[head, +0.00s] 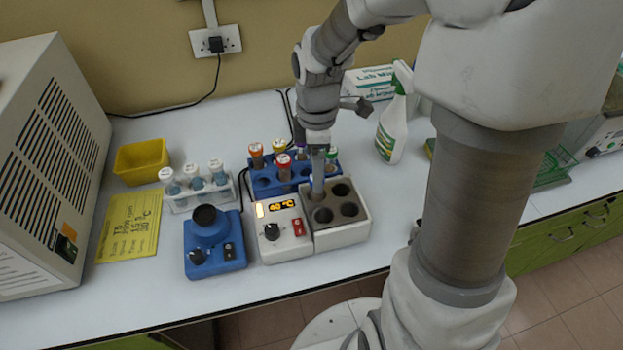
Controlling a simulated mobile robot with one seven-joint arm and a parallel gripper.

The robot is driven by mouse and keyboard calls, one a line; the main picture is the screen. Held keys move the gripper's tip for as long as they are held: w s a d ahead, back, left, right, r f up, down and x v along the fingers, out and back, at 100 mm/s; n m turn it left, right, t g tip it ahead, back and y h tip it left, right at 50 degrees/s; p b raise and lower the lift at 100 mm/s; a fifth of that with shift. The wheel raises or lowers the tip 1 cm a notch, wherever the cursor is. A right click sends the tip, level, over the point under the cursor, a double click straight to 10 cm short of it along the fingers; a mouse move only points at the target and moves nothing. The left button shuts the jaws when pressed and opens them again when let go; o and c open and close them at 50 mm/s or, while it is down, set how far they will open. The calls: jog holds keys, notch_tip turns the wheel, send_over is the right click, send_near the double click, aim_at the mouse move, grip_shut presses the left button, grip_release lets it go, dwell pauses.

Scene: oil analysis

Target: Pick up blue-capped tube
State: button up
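My gripper (318,147) points down over the heating block (357,232), at its back left hole. A grey-blue tube (318,176) stands upright in that hole, directly below my gripper. The gripper hides the top of this tube, so its cap colour does not show. The fingers are too small and covered to tell whether they are open or shut on the tube. No blue cap is clearly visible elsewhere.
Behind the block, a blue rack (262,183) holds several tubes with orange, yellow, red, purple and green caps. A white rack (181,207) with white-capped tubes, a blue mixer (215,240) and a yellow bin (141,160) are left. A spray bottle (392,125) stands right.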

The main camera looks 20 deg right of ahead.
aim_at(316, 195)
notch_tip(316, 195, down, 5)
jog(key=shift+d+r, duration=0.1)
grip_shut()
dwell(0.4)
